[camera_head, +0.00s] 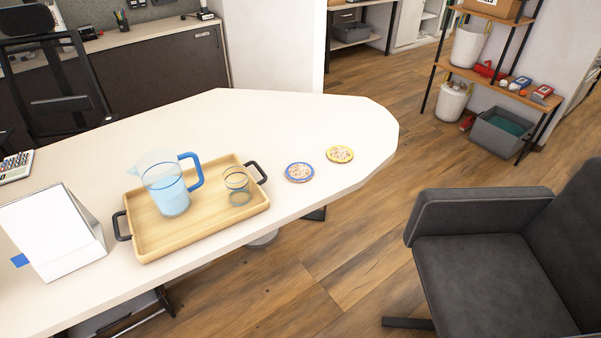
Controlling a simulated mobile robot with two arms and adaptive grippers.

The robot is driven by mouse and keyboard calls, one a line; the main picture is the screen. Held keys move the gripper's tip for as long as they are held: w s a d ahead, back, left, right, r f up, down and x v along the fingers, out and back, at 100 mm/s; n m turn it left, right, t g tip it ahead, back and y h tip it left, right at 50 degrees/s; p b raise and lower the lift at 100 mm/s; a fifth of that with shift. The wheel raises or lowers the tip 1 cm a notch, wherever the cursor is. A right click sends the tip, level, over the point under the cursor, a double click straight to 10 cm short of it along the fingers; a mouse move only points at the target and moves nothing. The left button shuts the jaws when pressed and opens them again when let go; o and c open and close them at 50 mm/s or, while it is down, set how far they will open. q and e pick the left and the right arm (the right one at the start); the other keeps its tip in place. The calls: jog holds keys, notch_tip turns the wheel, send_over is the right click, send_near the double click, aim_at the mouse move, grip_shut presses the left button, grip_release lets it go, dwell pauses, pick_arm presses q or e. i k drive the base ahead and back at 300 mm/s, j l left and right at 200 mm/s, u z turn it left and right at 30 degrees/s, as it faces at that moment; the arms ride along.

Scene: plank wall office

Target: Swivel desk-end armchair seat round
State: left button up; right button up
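A dark grey armchair stands on the wood floor at the lower right, beside the rounded end of the white desk (230,110) and apart from it. Its seat (490,285) is seen from above. One armrest (475,212) runs across its far side, and the backrest (565,215) is on the right, cut by the frame edge. A dark base leg (407,323) shows below the seat at left; the rest of the base is hidden or out of frame. Neither of my grippers is in view.
On the desk are a wooden tray (150,246) with a jug (168,185) and glass (236,187), two coasters (299,172) (340,154), and a white stand (55,230). A shelf rack (490,79) and grey bin (500,133) stand behind. Floor between desk and armchair is clear.

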aim_at(491, 262)
jog(key=z, duration=1.9)
jog(key=i+j+z, duration=0.1)
jog(key=j, duration=0.25)
jog(key=i+j+z, duration=0.1)
jog(key=i+j, duration=0.15)
jog(key=i+j+z, duration=0.1)
jog(key=j, duration=0.4)
jog(key=i, duration=0.05)
